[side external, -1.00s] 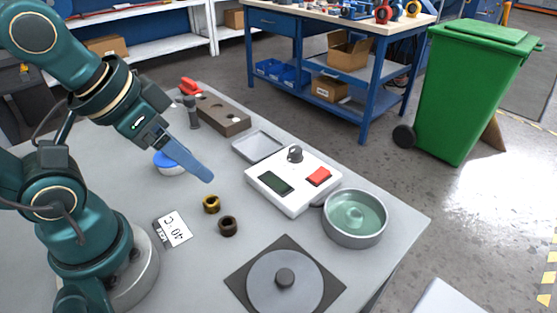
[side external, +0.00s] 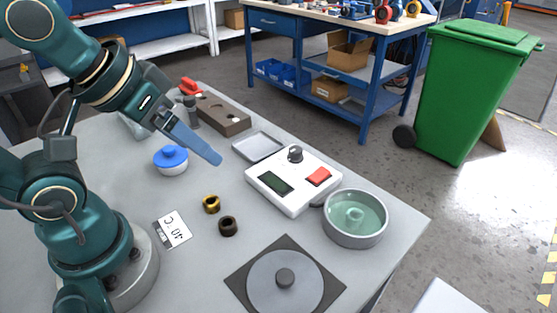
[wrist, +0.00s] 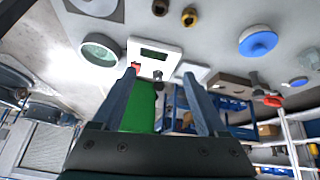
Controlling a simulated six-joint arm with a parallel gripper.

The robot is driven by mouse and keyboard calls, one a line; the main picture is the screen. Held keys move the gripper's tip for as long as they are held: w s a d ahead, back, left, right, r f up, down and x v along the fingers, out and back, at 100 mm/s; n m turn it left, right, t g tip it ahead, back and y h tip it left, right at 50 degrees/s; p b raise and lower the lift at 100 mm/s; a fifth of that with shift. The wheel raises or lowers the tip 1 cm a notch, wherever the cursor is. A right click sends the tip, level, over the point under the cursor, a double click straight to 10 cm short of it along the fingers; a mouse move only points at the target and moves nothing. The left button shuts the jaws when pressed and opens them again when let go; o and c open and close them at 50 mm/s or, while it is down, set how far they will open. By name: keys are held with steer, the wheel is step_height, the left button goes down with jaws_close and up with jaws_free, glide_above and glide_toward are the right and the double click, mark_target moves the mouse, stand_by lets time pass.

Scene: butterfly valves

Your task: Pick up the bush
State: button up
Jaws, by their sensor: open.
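Two ring-shaped bushes stand apart on the grey table: a brass-coloured bush (side external: 211,204) and a dark brown bush (side external: 228,226) just to its lower right. The wrist view shows the brass bush (wrist: 189,17) and the dark bush (wrist: 160,7) near its top edge. My gripper (side external: 218,160) is in the air above the table, up from both bushes in the side view. Its two fingers show apart in the wrist view (wrist: 163,80), with nothing between them. In the side view they overlap as one blue-grey shape.
A white control box (side external: 293,180) with a red switch and a pot of green liquid (side external: 356,218) stand to the right. A blue-lidded container (side external: 171,160), a tray (side external: 258,147) and a brown block (side external: 222,114) lie farther back. A label card (side external: 173,229) and hotplate (side external: 285,280) are nearby.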

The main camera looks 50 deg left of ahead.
steer(key=w+r+n, duration=0.2)
steer(key=w+r, duration=0.2)
steer(key=w, duration=0.4)
steer(key=m+g, duration=0.1)
steer(key=g, duration=0.1)
glide_above(351, 225)
steer(key=shift+y, duration=0.3)
steer(key=f, duration=1.5)
steer(key=shift+s+f, duration=0.25)
steer(key=shift+s, duration=0.15)
steer(key=shift+s+f, duration=0.1)
steer(key=shift+f, duration=0.25)
steer(key=shift+x, duration=2.25)
steer(key=shift+r, duration=0.1)
jaws_close()
